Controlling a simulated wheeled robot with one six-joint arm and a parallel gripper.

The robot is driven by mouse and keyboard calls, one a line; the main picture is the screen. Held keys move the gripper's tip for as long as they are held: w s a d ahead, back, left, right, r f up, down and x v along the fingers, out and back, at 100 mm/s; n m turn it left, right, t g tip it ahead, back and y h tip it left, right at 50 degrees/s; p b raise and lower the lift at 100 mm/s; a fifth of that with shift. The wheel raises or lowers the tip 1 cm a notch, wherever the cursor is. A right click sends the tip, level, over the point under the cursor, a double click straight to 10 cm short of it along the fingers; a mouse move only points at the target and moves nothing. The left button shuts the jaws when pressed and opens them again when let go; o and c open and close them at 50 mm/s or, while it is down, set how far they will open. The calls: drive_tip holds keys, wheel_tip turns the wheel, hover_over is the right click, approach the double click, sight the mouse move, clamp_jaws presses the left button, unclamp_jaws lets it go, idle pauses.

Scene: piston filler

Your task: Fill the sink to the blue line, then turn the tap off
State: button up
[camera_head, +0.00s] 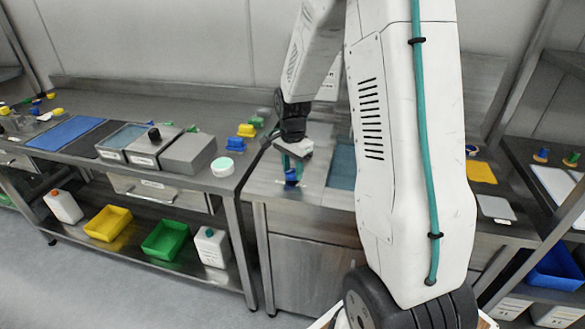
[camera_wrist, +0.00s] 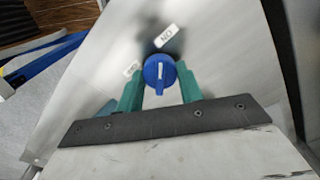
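The blue tap knob (camera_wrist: 160,72) has a white pointer line that lies nearly upright in the wrist view. An "ON" label (camera_wrist: 165,36) sits above it, and a second label (camera_wrist: 132,69) is partly hidden at its left. My gripper (camera_wrist: 161,80) has its green fingers on both sides of the knob, with no clear gap. The head view also shows the knob (camera_head: 291,176) at the fingertips, on the steel counter. The sink (camera_head: 341,167) is a blue-tinted strip, mostly hidden by my arm. Its blue line, water level and the spout cannot be made out.
Below are a yellow bin (camera_head: 108,223), a green bin (camera_head: 166,240) and white canisters. At right, another counter holds a yellow mat (camera_head: 480,172).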

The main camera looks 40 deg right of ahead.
drive_tip(key=shift+n, duration=0.4)
drive_tip(key=n, duration=0.3)
drive_tip(key=shift+n, duration=0.3)
drive_tip(key=n, duration=0.4)
drive_tip(key=shift+n, duration=0.3)
drive_tip(key=n, duration=0.4)
drive_tip(key=shift+n, duration=0.3)
drive_tip(key=n, duration=0.4)
drive_tip(key=shift+w, duration=0.1)
drive_tip(key=shift+n, duration=0.3)
drive_tip(key=o, duration=1)
drive_tip(key=shift+r, duration=0.1)
